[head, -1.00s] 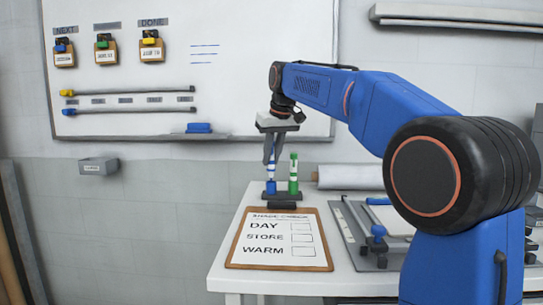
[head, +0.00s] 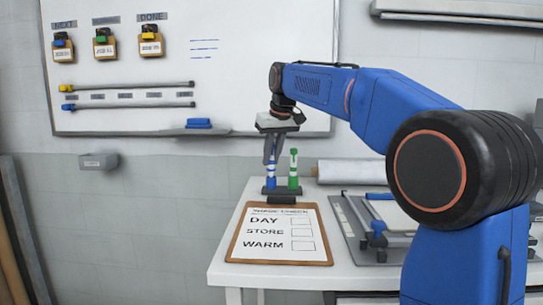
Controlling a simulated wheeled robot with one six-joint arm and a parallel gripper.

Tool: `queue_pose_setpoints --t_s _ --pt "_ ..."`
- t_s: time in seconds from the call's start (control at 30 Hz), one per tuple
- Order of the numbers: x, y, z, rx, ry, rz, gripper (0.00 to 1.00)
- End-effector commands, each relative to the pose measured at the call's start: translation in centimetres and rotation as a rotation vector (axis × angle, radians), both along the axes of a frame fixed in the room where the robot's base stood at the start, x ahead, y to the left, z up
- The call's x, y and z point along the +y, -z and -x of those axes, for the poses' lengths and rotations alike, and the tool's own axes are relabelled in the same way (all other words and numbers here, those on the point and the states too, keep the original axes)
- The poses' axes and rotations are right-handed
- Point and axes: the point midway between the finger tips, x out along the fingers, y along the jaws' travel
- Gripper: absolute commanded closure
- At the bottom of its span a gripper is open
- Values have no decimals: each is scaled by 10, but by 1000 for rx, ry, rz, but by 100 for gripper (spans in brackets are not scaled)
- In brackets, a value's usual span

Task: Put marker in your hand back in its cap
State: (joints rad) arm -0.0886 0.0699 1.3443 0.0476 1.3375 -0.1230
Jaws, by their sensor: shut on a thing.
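My gripper (head: 270,156) points down over the back of the white table, shut on the blue marker (head: 271,168). The marker is upright, with its white barrel showing below the fingers and its upper end hidden by them. Its lower end meets a blue part, which looks like the blue cap (head: 270,182), in the dark stand (head: 282,190). At this size I cannot tell whether the marker is inside the cap or just touching it. A green marker (head: 294,166) stands upright in the same stand, just right of the blue one.
A clipboard (head: 231,250) with a checklist lies in front of the stand. A paper trimmer (head: 362,246) and a white roll (head: 350,172) are to the right. A whiteboard (head: 240,90) hangs behind. My arm reaches in from the right.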

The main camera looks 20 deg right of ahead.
Motion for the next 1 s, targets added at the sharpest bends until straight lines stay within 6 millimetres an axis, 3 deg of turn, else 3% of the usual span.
queue_pose_setpoints --t_s 1.0 --pt "0 16 0 0 0 0 100"
